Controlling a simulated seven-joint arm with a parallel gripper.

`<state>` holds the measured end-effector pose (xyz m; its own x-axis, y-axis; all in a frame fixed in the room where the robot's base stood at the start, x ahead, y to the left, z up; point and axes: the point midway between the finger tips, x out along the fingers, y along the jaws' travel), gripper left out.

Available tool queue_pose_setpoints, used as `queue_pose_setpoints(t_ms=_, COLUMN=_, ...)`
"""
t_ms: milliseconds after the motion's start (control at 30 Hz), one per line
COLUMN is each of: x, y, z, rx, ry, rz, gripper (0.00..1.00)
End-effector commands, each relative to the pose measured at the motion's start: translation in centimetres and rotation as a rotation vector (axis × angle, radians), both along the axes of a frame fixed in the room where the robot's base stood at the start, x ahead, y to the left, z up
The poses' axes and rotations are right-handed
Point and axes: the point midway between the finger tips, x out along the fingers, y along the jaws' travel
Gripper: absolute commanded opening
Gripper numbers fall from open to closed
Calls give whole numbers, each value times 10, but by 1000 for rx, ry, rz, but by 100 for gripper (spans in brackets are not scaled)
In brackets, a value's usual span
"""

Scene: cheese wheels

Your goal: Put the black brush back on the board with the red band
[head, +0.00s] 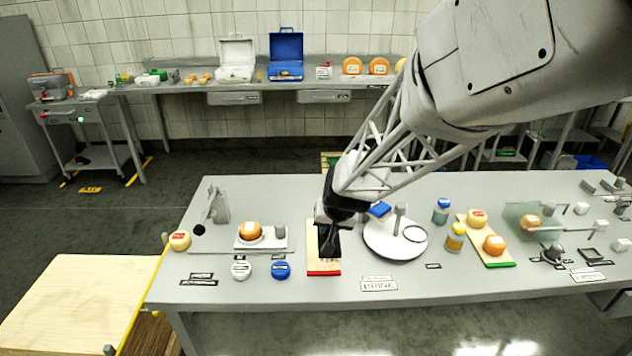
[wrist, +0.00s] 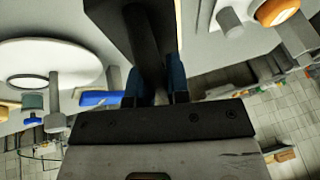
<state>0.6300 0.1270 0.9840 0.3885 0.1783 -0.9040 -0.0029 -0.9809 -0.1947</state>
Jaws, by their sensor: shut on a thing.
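The wooden board with the red band (head: 312,246) lies on the grey table left of the white round plate, its red band at the near end. My gripper (head: 335,218) points down over this board and is shut on the black brush (head: 328,243). The brush covers much of the board's middle; I cannot tell whether it touches the board. In the wrist view my gripper's blue fingers (wrist: 156,88) close around the dark handle of the brush (wrist: 152,45), whose wide black part fills the top of the picture.
The white round plate (head: 380,243) with an upright post stands close on the right. A scale with an orange cheese (head: 250,231) is on the left. A blue lid (head: 281,270) and a white lid (head: 241,270) lie front left. A board with a green band (head: 500,264) holds two cheeses further right.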

Motion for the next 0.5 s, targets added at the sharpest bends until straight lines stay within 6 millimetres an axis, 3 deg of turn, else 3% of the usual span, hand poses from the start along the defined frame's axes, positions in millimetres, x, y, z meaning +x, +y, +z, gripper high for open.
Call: queue_pose_setpoints(t_ms=500, x=61, y=12, z=-6, rx=0, ry=0, rz=0, gripper=0)
